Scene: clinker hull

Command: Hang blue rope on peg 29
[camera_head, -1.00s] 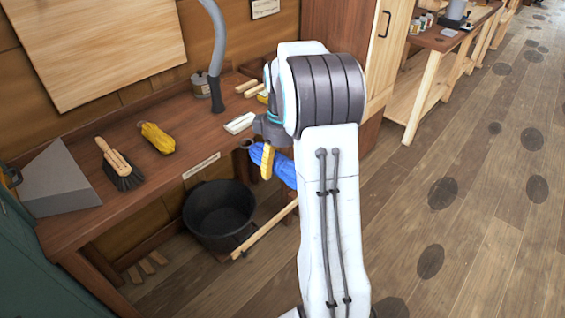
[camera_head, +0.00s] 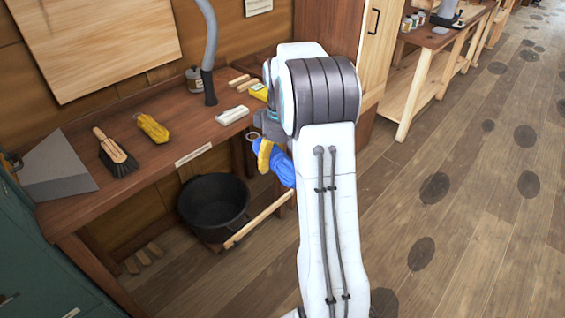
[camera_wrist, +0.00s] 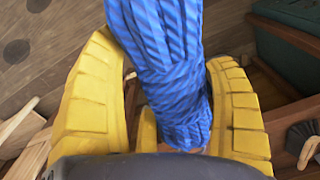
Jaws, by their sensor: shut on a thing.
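The blue rope (camera_wrist: 165,60) is a bundled coil that fills the middle of the wrist view, between the two yellow fingers of my gripper (camera_wrist: 175,105). My gripper is shut on it. In the head view the blue rope (camera_head: 278,168) hangs in the air beside the bench's front edge, partly hidden by my arm. My gripper (camera_head: 265,155) shows there as a yellow finger at the rope's left side. No peg numbered 29 can be made out in either view.
A wooden bench (camera_head: 140,185) on the left holds a dustpan (camera_head: 50,170), a brush (camera_head: 117,155), a yellow bundle (camera_head: 152,128) and a white block (camera_head: 232,115). A black bucket (camera_head: 213,207) stands below it.

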